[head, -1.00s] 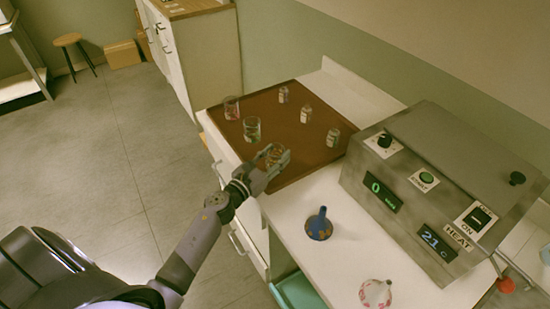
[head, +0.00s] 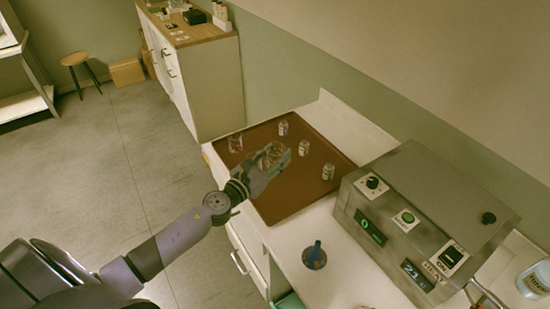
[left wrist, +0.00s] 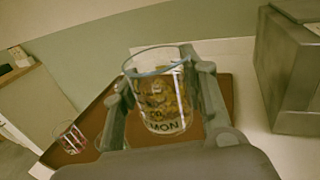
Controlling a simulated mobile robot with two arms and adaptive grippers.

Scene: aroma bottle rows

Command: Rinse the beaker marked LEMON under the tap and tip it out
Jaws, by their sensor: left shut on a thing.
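A clear glass beaker (head: 272,153) is held upright in my left gripper (head: 278,160), above the brown mat. In the left wrist view the beaker (left wrist: 163,98) stands between the two fingers (left wrist: 163,100), its print ending in "MON". Amber patches show through its glass; I cannot tell whether they are contents. A second beaker (head: 236,143) stands at the mat's far left corner. A beaker with red print (left wrist: 70,139) also shows in the left wrist view. A third beaker seen earlier is hidden at my gripper. No tap is visible. My right gripper is out of view.
A grey machine with dials (head: 425,210) stands at the right.

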